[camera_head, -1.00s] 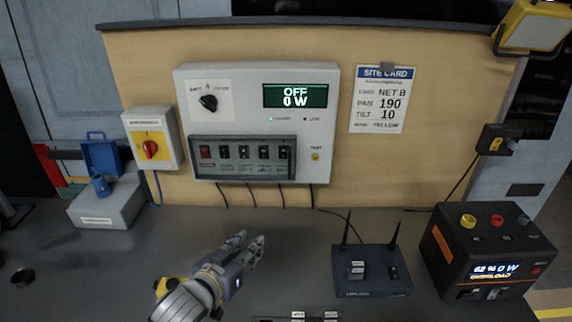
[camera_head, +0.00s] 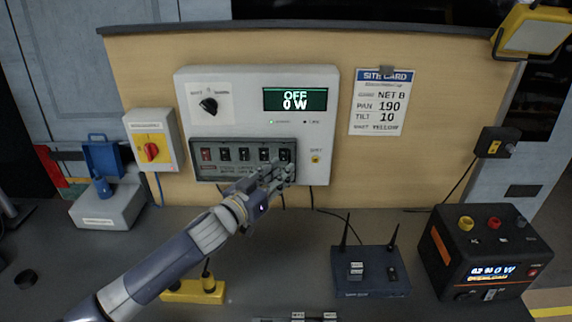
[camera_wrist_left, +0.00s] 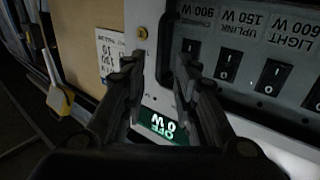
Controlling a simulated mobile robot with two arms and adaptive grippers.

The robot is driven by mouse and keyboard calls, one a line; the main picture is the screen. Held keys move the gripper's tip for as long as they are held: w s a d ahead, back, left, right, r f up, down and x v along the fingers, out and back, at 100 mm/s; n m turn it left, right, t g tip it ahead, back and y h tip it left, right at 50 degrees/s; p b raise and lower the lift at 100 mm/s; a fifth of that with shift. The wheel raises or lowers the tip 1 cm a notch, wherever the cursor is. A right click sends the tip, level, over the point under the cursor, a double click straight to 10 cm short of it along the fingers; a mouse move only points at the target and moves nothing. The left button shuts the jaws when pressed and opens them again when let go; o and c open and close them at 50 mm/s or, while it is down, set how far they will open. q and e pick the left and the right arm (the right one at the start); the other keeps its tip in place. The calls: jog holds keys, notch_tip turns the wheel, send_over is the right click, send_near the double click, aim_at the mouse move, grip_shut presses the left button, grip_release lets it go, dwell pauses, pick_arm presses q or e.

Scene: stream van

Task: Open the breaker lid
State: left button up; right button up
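The breaker lid (camera_head: 225,171) is a dark, see-through cover over the row of breaker switches on the white power panel (camera_head: 330,85). It looks closed in the head view. My left gripper (camera_head: 277,172) is at the lid's lower right corner and hides part of it. In the left wrist view my left gripper (camera_wrist_left: 161,60) is open, its two fingers apart on either side of the panel's edge strip. The switches (camera_wrist_left: 228,65) and their labels show beside the right finger. I cannot tell whether a finger touches the lid. My right gripper is not in view.
A yellow and red rotary switch (camera_head: 151,152) is left of the panel. A site card (camera_head: 382,103) hangs to its right. A router with antennas (camera_head: 370,272) and a black power station (camera_head: 485,250) stand on the bench. A yellow object (camera_head: 195,291) lies near my left arm.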

pick_arm(q)
jog(key=shift+x, duration=1.65)
jog(key=shift+s, duration=0.1)
grip_shut()
